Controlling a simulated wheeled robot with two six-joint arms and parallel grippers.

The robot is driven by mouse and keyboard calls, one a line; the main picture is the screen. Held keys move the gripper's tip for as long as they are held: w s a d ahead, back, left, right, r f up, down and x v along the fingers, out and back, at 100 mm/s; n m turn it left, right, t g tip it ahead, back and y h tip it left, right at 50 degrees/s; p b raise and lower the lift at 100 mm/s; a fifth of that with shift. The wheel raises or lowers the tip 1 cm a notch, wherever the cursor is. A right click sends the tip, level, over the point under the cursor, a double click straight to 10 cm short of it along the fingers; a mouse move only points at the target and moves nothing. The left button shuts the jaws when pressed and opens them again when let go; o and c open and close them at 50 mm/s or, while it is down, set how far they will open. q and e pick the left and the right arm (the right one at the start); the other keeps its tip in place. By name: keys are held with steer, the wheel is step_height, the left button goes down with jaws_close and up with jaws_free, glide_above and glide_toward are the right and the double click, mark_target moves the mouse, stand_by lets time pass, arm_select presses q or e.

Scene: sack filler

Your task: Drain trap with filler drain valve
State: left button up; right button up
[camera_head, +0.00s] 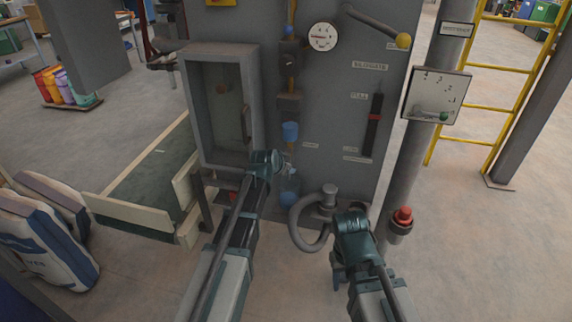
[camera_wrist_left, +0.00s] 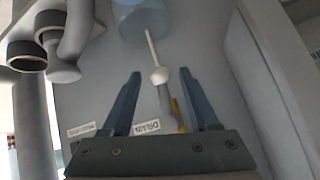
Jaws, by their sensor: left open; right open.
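The drain valve shows in the left wrist view as a thin pale rod with a white ball (camera_wrist_left: 159,75) and a grey and yellow body behind it, beside a DRAIN label (camera_wrist_left: 147,127). The ball appears between the two blue fingers of my left gripper (camera_wrist_left: 160,72), which is open; I cannot tell whether they touch. A translucent blue bowl (camera_wrist_left: 140,22), likely the trap, is at the rod's far end; a bowl also shows in the head view (camera_head: 289,194). There my left gripper (camera_head: 268,160) partly covers the valve area. My right gripper (camera_head: 345,270) is open and empty, low before the panel.
A grey hose (camera_head: 300,233) loops low on the panel, near my right arm. A glazed box (camera_head: 222,105) stands left of my left gripper. A post with a red button (camera_head: 403,216) is to the right. Sacks (camera_head: 45,235) lie at the left. Floor is clear at the lower right.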

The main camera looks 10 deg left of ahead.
arm_select(q)
steer(key=p+v, duration=0.6)
steer(key=v, duration=0.5)
steer(key=shift+s+r+p, duration=0.2)
steer(key=shift+p, duration=0.2)
steer(key=s+d+f+g+y+p, duration=0.1)
steer(key=s+d+g, duration=0.2)
steer(key=s, duration=0.5)
steer(key=s+d+f+g+p, duration=0.1)
steer(key=s+d+g, duration=0.2)
steer(key=s, duration=0.6)
steer(key=s+d+f+n+g+y+p, duration=0.1)
steer(key=s+d+g, duration=0.3)
steer(key=s+d, duration=0.2)
steer(key=s, duration=0.2)
steer(key=shift+s+d+f+y+p, duration=0.3)
steer(key=shift+s+p, duration=0.05)
steer(key=shift+s, duration=0.05)
